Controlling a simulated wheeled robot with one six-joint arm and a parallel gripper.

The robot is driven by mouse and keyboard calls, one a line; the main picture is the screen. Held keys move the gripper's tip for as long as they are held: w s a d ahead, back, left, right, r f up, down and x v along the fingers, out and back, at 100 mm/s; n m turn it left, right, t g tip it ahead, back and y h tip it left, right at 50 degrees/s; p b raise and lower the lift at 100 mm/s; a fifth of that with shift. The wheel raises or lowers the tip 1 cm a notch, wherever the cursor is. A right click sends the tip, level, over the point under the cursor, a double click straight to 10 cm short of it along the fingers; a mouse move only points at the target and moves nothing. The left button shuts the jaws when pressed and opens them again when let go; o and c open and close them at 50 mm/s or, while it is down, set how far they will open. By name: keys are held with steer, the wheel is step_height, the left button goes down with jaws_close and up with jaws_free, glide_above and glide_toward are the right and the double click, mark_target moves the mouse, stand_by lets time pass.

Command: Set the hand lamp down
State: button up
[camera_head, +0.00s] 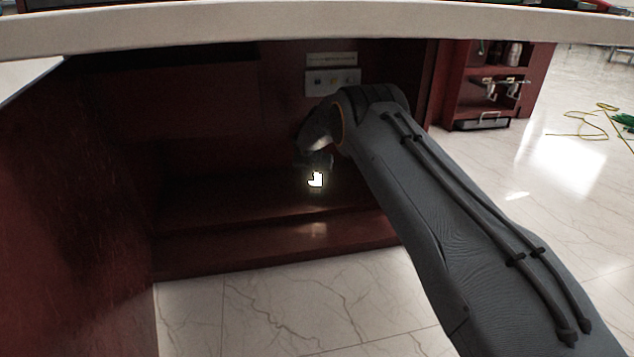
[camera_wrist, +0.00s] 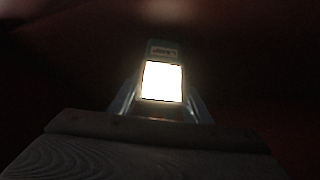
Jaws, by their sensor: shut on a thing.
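The hand lamp (camera_wrist: 162,81) is lit and shows as a bright white square with a small label above it in the wrist view. In the head view its glowing face (camera_head: 316,180) shows just below the end of my arm. My gripper (camera_wrist: 160,108) is shut on the lamp, with a finger on each side of it. In the head view the gripper (camera_head: 315,160) is small and dark, over the dark red shelf (camera_head: 230,212) under the table. A light patch falls on the shelf's front face below the lamp. I cannot tell whether the lamp touches the shelf.
The white tabletop edge (camera_head: 300,28) runs across above my arm. A dark red side panel (camera_head: 75,200) stands at the left. A white socket panel (camera_head: 332,82) is on the back wall. A red cabinet (camera_head: 495,85) stands at the right. The marble floor in front is clear.

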stand_by(0.3)
steer(key=o, duration=1.2)
steer(key=shift+f, duration=0.1)
